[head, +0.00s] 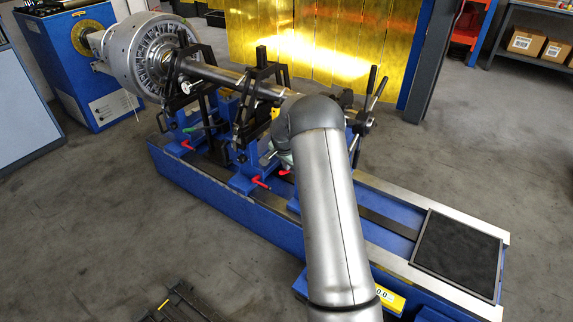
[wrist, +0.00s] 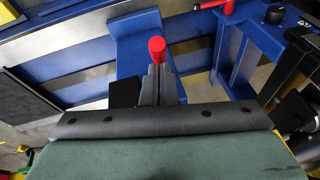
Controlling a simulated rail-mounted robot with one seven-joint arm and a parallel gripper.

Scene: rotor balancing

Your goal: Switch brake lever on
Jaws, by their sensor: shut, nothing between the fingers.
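Several small levers with red ends sit along the blue machine bed. In the head view, one red lever (head: 261,183) is at the foot of the middle pedestal and another (head: 187,145) is further left. No label shows which is the brake lever. My gripper (wrist: 157,74) is shut and empty in the wrist view. Its fingertips are at the red handle (wrist: 157,47), overlapping its lower end; whether they touch cannot be told. In the head view my arm hides most of the gripper, and a red lever (head: 285,172) shows beside it.
A second red handle (wrist: 228,6) shows at the top of the wrist view. Blue pedestals with black frames carry the shaft (head: 215,73) and rotor (head: 140,50). A spoked handle (head: 372,92) stands right of my arm. A black pad (head: 457,256) lies at the bed's right end.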

